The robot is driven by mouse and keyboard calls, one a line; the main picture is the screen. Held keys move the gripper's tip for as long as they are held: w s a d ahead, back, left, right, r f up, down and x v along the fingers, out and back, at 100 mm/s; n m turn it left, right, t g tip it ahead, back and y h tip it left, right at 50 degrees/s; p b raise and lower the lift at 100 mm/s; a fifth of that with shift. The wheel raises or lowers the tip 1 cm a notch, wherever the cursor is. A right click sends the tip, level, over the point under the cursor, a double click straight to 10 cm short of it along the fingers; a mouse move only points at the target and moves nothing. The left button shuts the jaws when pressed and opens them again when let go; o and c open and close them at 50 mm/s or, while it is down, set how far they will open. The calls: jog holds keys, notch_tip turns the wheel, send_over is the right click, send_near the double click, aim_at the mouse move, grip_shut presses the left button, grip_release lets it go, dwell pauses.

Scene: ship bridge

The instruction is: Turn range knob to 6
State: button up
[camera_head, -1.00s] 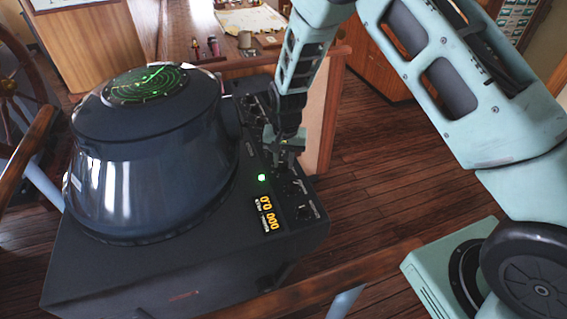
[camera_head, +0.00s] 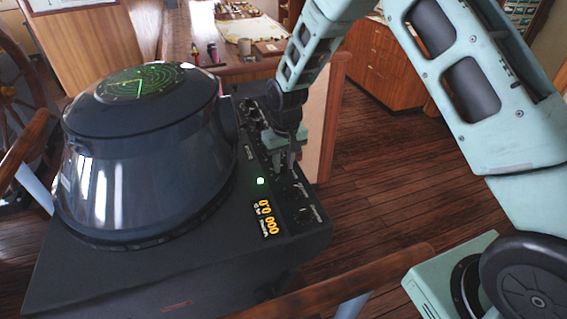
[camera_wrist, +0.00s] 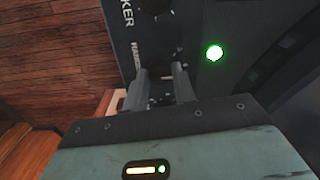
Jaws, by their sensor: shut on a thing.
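The range knob (camera_wrist: 158,68) is a small dark knob on the radar console's control panel (camera_head: 283,222). In the wrist view it sits beside a partly hidden white label that seems to read RANGE. My gripper (camera_head: 284,168) points down at the panel's middle. In the wrist view its two grey fingers (camera_wrist: 163,76) are shut on the range knob, one on each side. The fingers hide much of the knob, and its pointer and number marks cannot be read. In the head view the gripper covers the knob.
Other knobs (camera_head: 302,214) sit close by along the panel. A lit indicator (camera_wrist: 214,53) and an orange display (camera_head: 265,217) are beside them. The large radar hood (camera_head: 140,160) stands left of my gripper. A wooden rail (camera_head: 350,283) runs in front.

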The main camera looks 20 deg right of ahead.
aim_at(286, 164)
dwell(0.3)
jog(key=o, duration=1)
jog(key=r+b, duration=0.1)
jog(key=r, duration=0.4)
jog(key=r+b, duration=0.2)
jog(key=r, duration=0.4)
jog(key=r+b, duration=0.1)
jog(key=r, duration=0.5)
jog(key=shift+d+r+b, duration=0.25)
jog(key=shift+d+b, duration=0.05)
jog(key=shift+d, duration=0.1)
jog(key=s+a+f+n+b, duration=0.1)
jog(key=s+a, duration=0.3)
jog(key=s, duration=0.3)
jog(key=s+a+f+n+b, duration=0.1)
jog(key=s+a+n, duration=0.1)
jog(key=s+a, duration=0.35)
jog(key=s+f+n, duration=0.1)
jog(key=s, duration=0.5)
jog(key=s+d+f+n, duration=0.1)
jog(key=s+f, duration=0.1)
jog(key=s, duration=0.5)
jog(key=s+d+f+n+b, duration=0.1)
jog(key=s, duration=0.6)
jog(key=shift+s+d+f, duration=0.25)
